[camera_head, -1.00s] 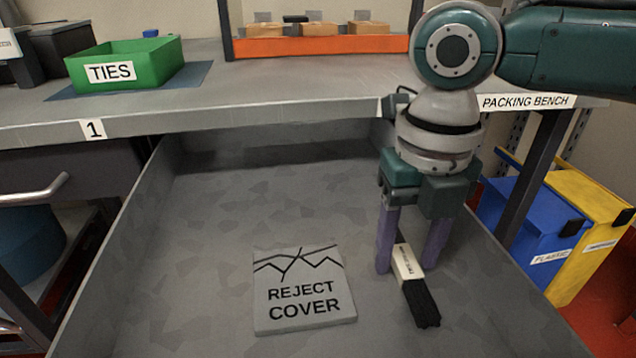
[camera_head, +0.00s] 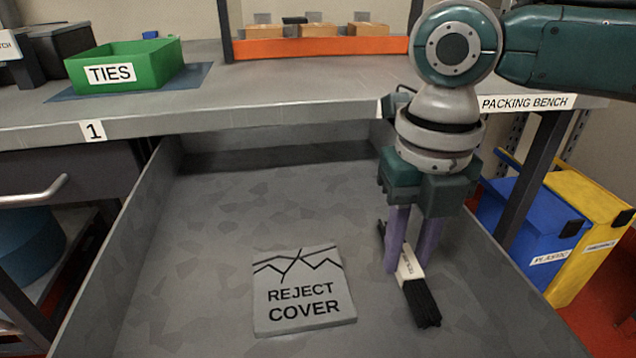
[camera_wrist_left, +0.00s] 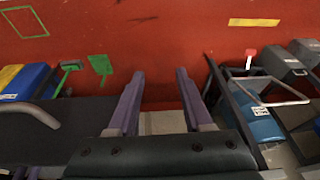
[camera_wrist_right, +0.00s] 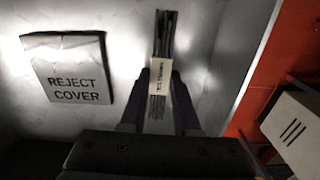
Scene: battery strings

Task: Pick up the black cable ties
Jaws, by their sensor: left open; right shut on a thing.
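The black cable ties (camera_head: 421,303) are a narrow black bundle with a white paper band. They lie in the open grey drawer, to the right of the reject cover. My right gripper (camera_head: 409,268) points down and is shut on the bundle at its white band. In the right wrist view the bundle (camera_wrist_right: 165,35) lies between the fingers, with its black ends sticking out. I cannot tell whether it is clear of the drawer floor. My left gripper (camera_wrist_left: 160,100) is open and empty in the left wrist view, away from the drawer; it is not in the head view.
A grey plate marked REJECT COVER (camera_head: 303,290) lies in the drawer. The drawer's right wall is close to my right gripper. A green TIES bin (camera_head: 160,70) stands on the bench above, at the left. Blue (camera_head: 530,225) and yellow (camera_head: 590,215) bins stand at the right.

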